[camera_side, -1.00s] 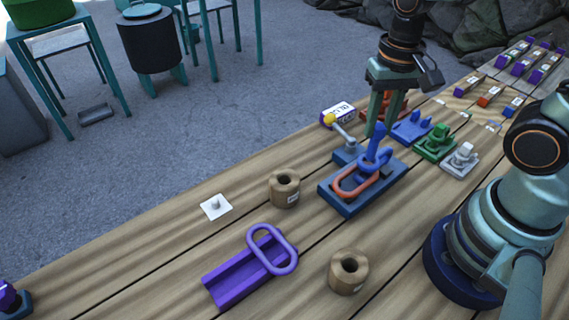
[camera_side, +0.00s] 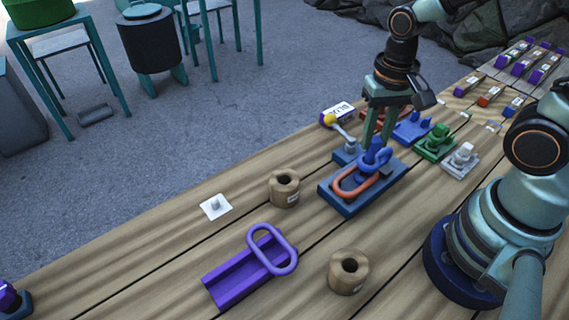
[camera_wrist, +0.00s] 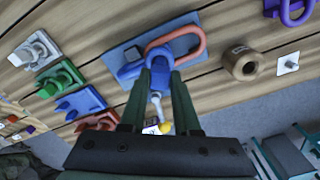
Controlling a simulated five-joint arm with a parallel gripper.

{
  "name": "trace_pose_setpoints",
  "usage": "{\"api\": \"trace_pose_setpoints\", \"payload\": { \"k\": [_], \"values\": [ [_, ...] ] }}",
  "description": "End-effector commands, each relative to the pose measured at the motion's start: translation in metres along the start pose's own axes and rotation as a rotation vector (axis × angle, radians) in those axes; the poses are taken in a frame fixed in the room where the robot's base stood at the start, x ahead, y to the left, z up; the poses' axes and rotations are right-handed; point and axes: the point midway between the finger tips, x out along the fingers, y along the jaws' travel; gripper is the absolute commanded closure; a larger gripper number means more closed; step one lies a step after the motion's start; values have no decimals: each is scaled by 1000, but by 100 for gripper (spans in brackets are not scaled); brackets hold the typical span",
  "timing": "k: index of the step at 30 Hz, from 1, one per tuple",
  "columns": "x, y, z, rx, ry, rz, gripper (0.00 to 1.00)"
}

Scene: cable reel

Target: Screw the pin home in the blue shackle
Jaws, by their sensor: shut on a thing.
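The blue shackle (camera_side: 375,160) stands on a dark blue base plate (camera_side: 345,205), with an orange-red link (camera_side: 352,186) beside it. The blue pin (camera_side: 376,143) rises from the shackle. My gripper (camera_side: 375,143) has its two green fingers around the pin's upper part, shut on it.
A lever with a yellow knob (camera_side: 329,119) stands close behind the base. Blue (camera_side: 412,127), green (camera_side: 435,145) and white (camera_side: 461,159) fixtures stand to the right. Wooden rings (camera_side: 285,189) and a purple tray with a link (camera_side: 240,282) are to the left. Bare planks lie between.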

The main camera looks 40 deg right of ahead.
Motion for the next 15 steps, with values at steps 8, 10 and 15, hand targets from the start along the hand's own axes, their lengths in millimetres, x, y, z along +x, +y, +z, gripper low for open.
{"api": "trace_pose_setpoints", "payload": {
  "k": [8, 10, 15],
  "values": [
    [0, 0, 0, 0, 0, 0, 100],
    [0, 0, 0, 0, 0, 0, 100],
    [3, 0, 0, 0, 0, 0, 100]
  ]
}}
